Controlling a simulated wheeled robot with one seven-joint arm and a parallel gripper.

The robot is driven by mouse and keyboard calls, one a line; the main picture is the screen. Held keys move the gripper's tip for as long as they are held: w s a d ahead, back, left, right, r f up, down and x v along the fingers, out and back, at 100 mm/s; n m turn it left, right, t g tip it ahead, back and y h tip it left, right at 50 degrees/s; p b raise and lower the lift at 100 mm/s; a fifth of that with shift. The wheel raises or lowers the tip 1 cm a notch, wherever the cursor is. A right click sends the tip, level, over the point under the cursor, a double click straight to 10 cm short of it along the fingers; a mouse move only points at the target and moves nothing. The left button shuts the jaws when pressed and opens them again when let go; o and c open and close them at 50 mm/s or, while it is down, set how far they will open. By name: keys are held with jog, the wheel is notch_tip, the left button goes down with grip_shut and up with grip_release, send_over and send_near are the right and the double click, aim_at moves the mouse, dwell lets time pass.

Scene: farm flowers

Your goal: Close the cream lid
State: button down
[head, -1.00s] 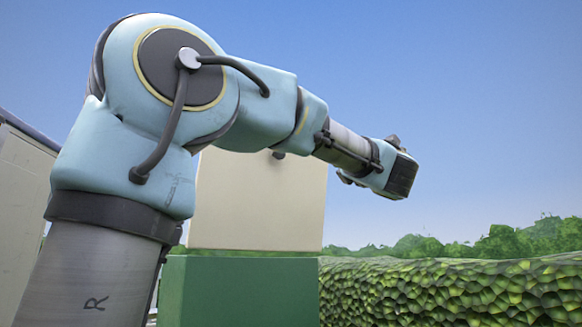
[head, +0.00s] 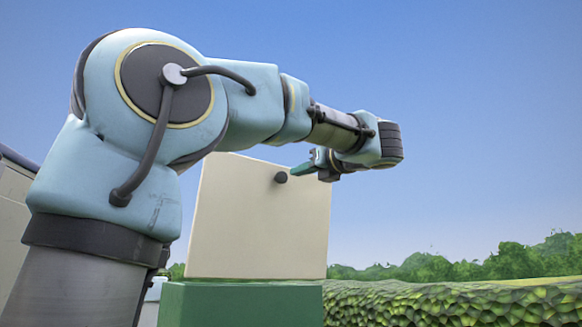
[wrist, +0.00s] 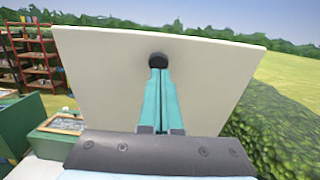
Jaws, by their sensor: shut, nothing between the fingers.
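The cream lid (head: 245,225) stands raised, nearly upright, on the green box (head: 240,303). It also fills the middle of the wrist view (wrist: 105,75). A dark round knob (head: 281,177) sits on the lid's face near its upper edge and shows in the wrist view too (wrist: 158,60). My gripper (head: 299,169) is shut and empty. Its teal fingers (wrist: 160,76) point at the lid, with the tips just below the knob in the wrist view. I cannot tell whether they touch the knob or lid. The lid's lower edge is hidden in the wrist view.
A green hedge (head: 450,303) runs along the right, with grass beyond. A red shelf (wrist: 40,58) and a green planter or box (wrist: 60,122) are at the left in the wrist view. The air above and right of the lid is open.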

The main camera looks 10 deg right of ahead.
aim_at(279, 170)
jog(key=shift+p+x, duration=0.8)
jog(key=shift+x, duration=1.25)
jog(key=shift+w+r, duration=0.1)
jog(key=shift+w+a+r+p, duration=0.15)
jog(key=shift+w+p, duration=0.05)
jog(key=shift+p, duration=0.1)
jog(key=w+a+g+p, duration=0.1)
jog(key=w, duration=0.1)
jog(key=w+a+r+g+h+p, duration=0.1)
jog(key=w, duration=0.1)
jog(key=w+a+r+p, duration=0.1)
jog(key=w+p, duration=0.1)
jog(key=shift+w+r+g, duration=0.15)
jog(key=shift+w+g, duration=0.1)
jog(key=shift+g, duration=0.15)
jog(key=d+f+x, duration=0.1)
jog(key=x, duration=1.4)
jog(key=w+a+f+g+h+p, duration=0.1)
jog(key=w+a+f, duration=0.2)
jog(key=w+f, duration=0.4)
jog(key=w+a+f+g+p, duration=0.1)
jog(key=w+a+f, duration=0.3)
jog(key=w+f, duration=0.3)
jog(key=shift+w+f+g+h, duration=0.15)
jog(key=shift+f+g+h, duration=0.2)
jog(key=shift+f, duration=1.9)
